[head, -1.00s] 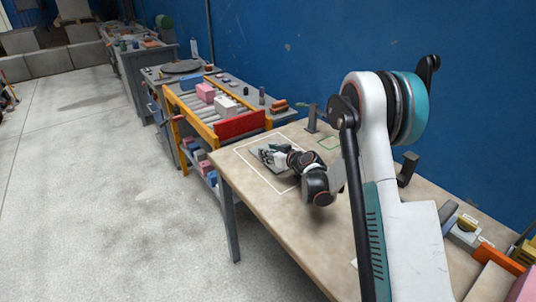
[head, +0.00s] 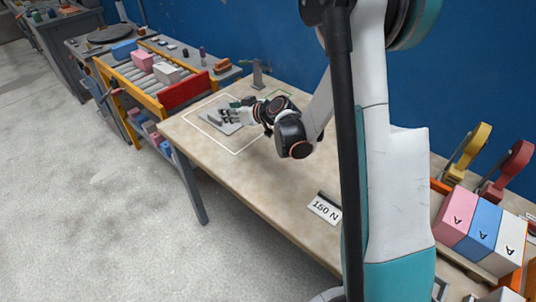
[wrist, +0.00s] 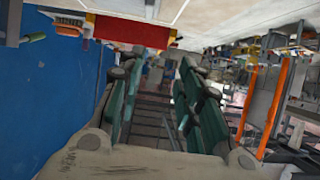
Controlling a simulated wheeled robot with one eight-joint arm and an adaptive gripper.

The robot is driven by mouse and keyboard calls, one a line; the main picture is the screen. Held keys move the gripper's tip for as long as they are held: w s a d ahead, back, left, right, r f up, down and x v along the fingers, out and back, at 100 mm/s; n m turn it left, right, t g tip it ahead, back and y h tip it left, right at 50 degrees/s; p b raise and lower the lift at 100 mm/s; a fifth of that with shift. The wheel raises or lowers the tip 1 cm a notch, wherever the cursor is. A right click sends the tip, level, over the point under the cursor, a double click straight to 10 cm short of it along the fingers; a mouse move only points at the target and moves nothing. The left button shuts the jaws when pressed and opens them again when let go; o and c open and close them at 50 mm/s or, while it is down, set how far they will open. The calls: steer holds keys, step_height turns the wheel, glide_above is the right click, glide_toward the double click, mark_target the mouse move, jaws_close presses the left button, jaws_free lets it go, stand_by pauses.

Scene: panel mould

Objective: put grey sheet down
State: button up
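The grey sheet (head: 229,128) is a small flat plate inside the white outlined rectangle (head: 237,152) on the beige table. It appears to lie on the tabletop, partly hidden by my gripper. My gripper (head: 226,115) is low over the sheet, with its fingers pointing left. In the wrist view its two green-padded fingers (wrist: 160,105) stand apart with a gap between them. No sheet can be made out in that gap. Whether the fingers touch the sheet is too small to tell.
A roller bench with a red board (head: 184,91) and boxes stands beyond the table. A dark stand (head: 260,75) is at the table's back edge. A "150 N" card (head: 324,208) and pink, blue and white boxes (head: 484,228) are nearer. The table middle is clear.

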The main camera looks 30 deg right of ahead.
steer(key=s+a+r+m+g+h, duration=0.1)
steer(key=s+a+r+g, duration=0.1)
steer(key=s+r, duration=0.45)
steer(key=s+a+r+m+g+h, duration=0.15)
steer(key=s+r, duration=0.25)
steer(key=s, duration=0.5)
steer(key=s+d+r+m+g+h, duration=0.1)
steer(key=s+h, duration=0.1)
steer(key=s, duration=1.9)
steer(key=shift+s+m, duration=0.15)
steer(key=shift+m, duration=0.2)
